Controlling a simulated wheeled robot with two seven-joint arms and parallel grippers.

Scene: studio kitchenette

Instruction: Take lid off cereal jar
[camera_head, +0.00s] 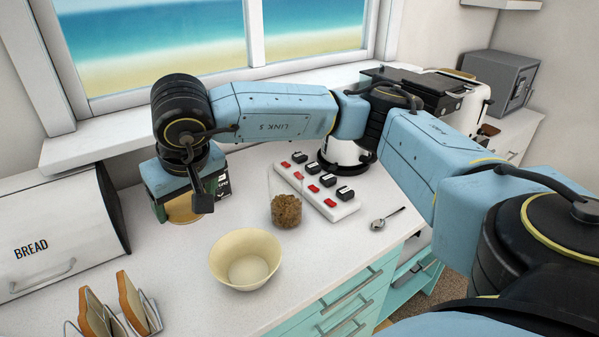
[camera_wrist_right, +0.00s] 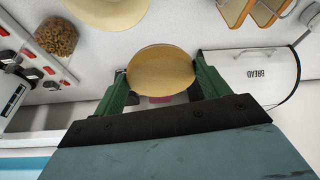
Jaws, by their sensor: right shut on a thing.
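The cereal jar (camera_head: 286,209) is clear glass with brown cereal at the bottom, standing upright on the counter with its top uncovered. It also shows in the right wrist view (camera_wrist_right: 57,38). The round wooden lid (camera_head: 184,209) is to the left of the jar, apart from it. In the right wrist view the lid (camera_wrist_right: 161,70) sits between the two green fingers of my right gripper (camera_wrist_right: 163,80), which is shut on it. I cannot tell whether the lid touches the counter. My left gripper is not in view.
A cream bowl (camera_head: 245,260) stands in front of the jar. A power strip (camera_head: 318,190) with red switches lies to its right, and a spoon (camera_head: 386,219) further right. A bread bin (camera_head: 60,232) and a toast rack (camera_head: 120,318) are at left. Bare counter lies between bread bin and bowl.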

